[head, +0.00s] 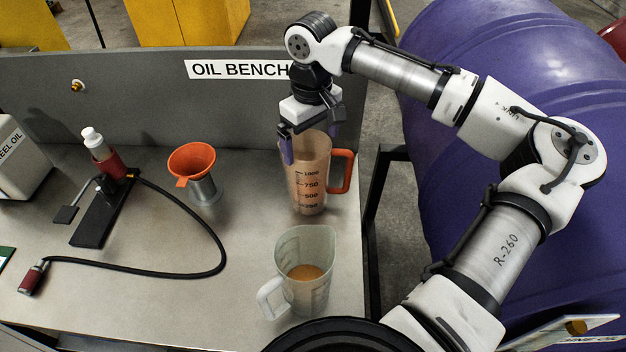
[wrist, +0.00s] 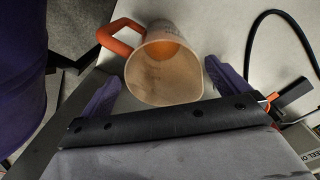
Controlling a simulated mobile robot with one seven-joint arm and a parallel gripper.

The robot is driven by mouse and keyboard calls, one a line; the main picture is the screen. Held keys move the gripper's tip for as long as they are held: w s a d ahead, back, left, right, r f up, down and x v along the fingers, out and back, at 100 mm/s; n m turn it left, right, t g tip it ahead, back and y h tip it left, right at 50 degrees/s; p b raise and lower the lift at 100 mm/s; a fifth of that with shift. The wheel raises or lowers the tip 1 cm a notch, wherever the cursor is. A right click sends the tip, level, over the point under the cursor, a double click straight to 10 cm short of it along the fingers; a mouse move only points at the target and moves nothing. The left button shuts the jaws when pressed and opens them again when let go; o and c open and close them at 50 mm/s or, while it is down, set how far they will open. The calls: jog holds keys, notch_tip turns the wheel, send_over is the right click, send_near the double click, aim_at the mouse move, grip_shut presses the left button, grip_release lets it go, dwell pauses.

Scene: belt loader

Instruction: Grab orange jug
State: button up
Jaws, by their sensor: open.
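The orange jug (head: 312,180) is a tall translucent measuring jug with dark marks and an orange handle on its right side. It stands upright at the back right of the bench. My gripper (head: 309,142) is above it, pointing down, with its jaws open and fingers near the jug's rim. In the wrist view the jug (wrist: 163,72) lies between the two purple fingers of my gripper (wrist: 163,90), with a gap on the left. Its orange handle (wrist: 121,38) points to the upper left. I cannot tell whether the right finger touches it.
A clear jug (head: 304,270) with a white handle and amber liquid stands in front. An orange funnel (head: 192,160) and a hand pump (head: 103,190) with a black hose are left. The bench's back panel (head: 140,95) rises behind; a purple drum (head: 480,60) is right.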

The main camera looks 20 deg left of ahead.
aim_at(319, 176)
jog(key=shift+a+f+b, duration=0.15)
jog(key=shift+f+b, duration=2.85)
jog(key=shift+f, duration=0.2)
jog(key=c, duration=1.4)
